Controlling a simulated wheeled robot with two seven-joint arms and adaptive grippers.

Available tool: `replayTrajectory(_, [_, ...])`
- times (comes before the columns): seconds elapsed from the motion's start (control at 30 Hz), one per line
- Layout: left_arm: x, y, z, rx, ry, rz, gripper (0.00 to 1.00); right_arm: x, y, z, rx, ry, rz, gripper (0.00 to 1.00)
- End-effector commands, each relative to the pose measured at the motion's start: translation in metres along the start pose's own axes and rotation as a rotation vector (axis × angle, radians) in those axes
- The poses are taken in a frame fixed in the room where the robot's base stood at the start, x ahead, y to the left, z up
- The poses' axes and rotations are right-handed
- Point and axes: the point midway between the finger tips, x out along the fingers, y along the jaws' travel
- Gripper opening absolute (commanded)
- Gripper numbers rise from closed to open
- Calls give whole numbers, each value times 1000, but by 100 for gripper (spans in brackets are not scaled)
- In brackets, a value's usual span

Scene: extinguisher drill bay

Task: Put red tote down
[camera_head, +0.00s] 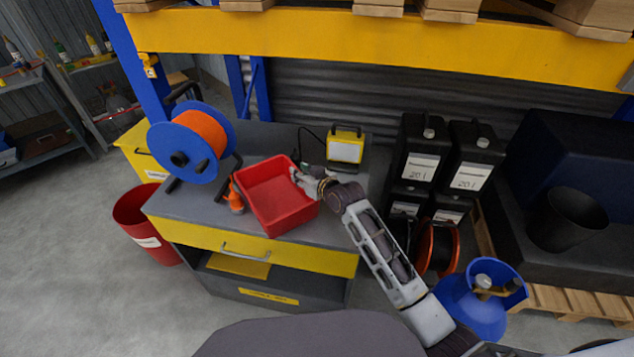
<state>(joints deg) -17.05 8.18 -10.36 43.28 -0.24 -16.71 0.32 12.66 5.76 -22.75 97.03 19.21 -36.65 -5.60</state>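The red tote (262,188) is open-topped and looks empty. It is over the grey top of the yellow-fronted workbench (190,205), turned at an angle, with its near corner close to the front edge. I cannot tell whether its base touches the top. My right gripper (298,177) is at the tote's right rim, with finger parts over the inner side, and seems closed on that rim. The fingertips are small and partly hidden. My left gripper is out of view.
A blue cable reel with orange cable (203,135) and a small orange bottle (235,197) stand left of the tote. A yellow work lamp (345,147) stands behind. Black canisters (421,150) are to the right. A yellow rack beam (400,45) crosses above.

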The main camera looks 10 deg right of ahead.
Motion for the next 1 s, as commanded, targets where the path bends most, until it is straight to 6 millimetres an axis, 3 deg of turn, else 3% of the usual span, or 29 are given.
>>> replayTrajectory(0.5, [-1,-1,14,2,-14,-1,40,-48,0,0,-1,0,1,27])
replayTrajectory(1.0, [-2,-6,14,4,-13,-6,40,-98,0,1,-1,-2,1,27])
